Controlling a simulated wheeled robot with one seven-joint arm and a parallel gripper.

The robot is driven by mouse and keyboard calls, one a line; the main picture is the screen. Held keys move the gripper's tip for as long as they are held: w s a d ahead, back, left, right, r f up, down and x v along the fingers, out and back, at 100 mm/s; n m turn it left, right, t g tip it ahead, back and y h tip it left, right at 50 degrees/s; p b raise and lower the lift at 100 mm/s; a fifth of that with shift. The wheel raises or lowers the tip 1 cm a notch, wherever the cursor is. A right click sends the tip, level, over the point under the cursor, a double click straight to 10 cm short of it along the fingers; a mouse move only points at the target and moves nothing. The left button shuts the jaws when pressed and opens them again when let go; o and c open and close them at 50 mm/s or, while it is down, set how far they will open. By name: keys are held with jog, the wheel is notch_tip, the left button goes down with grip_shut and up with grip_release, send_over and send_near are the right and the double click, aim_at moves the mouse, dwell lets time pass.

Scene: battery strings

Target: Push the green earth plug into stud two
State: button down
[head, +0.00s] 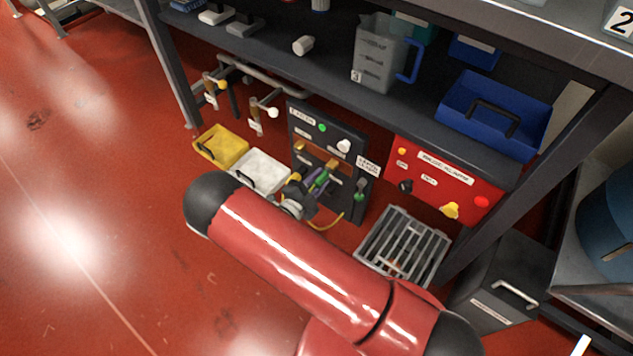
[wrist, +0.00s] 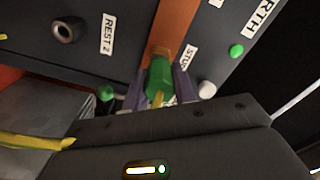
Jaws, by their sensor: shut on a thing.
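The green earth plug (wrist: 158,78) shows in the wrist view with a yellow lead running from its near end. My gripper (wrist: 160,92) is shut on it, one purple-grey finger on each side. The plug's far end lies against or just in front of an orange-brown bar (wrist: 175,28) on the dark panel. I cannot tell how far in it sits. A partly hidden label beginning "STU" (wrist: 190,58) is beside it; its number and the stud itself are hidden. In the head view, my gripper (head: 313,184) is at the lower part of the dark panel (head: 330,135).
A socket (wrist: 68,30) marked "REST 2" is on the panel's left. A red panel (head: 445,180) and a grey slatted crate (head: 403,248) stand to the right. Yellow (head: 222,147) and white (head: 262,167) trays lie left. A dark shelf (head: 300,75) overhangs. The red floor at left is clear.

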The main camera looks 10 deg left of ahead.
jog(key=shift+w+d, duration=0.35)
jog(key=shift+w, duration=0.2)
jog(key=c, duration=1.1)
grip_release()
jog(key=shift+o, duration=0.2)
jog(key=v, duration=0.7)
jog(key=shift+s+a, duration=0.2)
jog(key=shift+s, duration=0.1)
